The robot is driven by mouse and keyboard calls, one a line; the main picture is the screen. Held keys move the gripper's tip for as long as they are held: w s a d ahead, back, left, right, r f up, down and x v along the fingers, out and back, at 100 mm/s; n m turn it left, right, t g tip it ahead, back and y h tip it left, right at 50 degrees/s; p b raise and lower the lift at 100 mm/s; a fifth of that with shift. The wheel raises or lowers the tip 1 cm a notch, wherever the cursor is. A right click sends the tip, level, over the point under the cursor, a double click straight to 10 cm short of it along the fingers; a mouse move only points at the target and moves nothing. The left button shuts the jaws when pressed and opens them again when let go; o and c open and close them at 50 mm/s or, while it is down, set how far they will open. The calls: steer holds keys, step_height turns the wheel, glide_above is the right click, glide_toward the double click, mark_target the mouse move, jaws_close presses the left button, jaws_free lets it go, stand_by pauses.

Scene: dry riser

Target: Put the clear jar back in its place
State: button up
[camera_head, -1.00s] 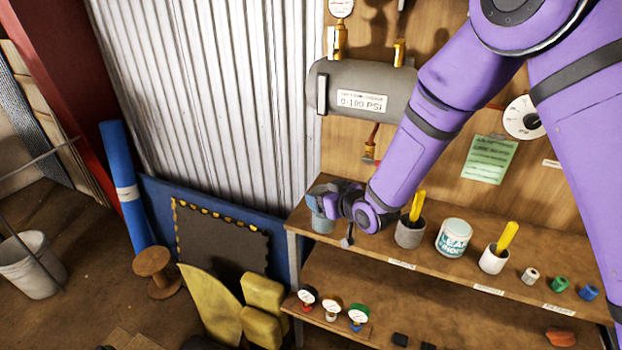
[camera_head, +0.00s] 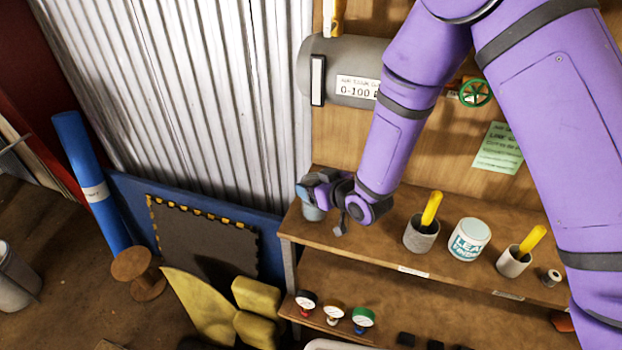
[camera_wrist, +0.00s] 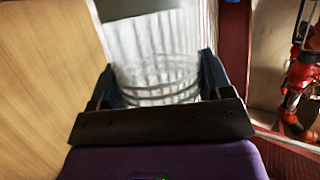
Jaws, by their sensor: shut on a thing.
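My gripper (camera_head: 318,193) is shut on the clear jar (camera_head: 313,213) at the left end of the upper wooden shelf (camera_head: 372,240). The jar looks greyish and see-through and is partly hidden by the gripper. I cannot tell whether its base touches the shelf. In the wrist view the clear, ribbed jar (camera_wrist: 158,60) stands between both fingers of my gripper (camera_wrist: 160,80).
Right along the upper shelf are a grey pot with a yellow handle (camera_head: 421,236), a white tub (camera_head: 469,240) and another pot (camera_head: 514,262). Gauges (camera_head: 333,312) stand on the lower shelf (camera_head: 400,300). A grey cylinder (camera_head: 340,70) hangs above.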

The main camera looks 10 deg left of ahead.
steer(key=shift+f, duration=0.2)
steer(key=shift+f, duration=0.15)
steer(key=o, duration=1.3)
steer(key=shift+o, duration=0.2)
steer(key=v, duration=1.2)
steer(key=shift+s, duration=0.1)
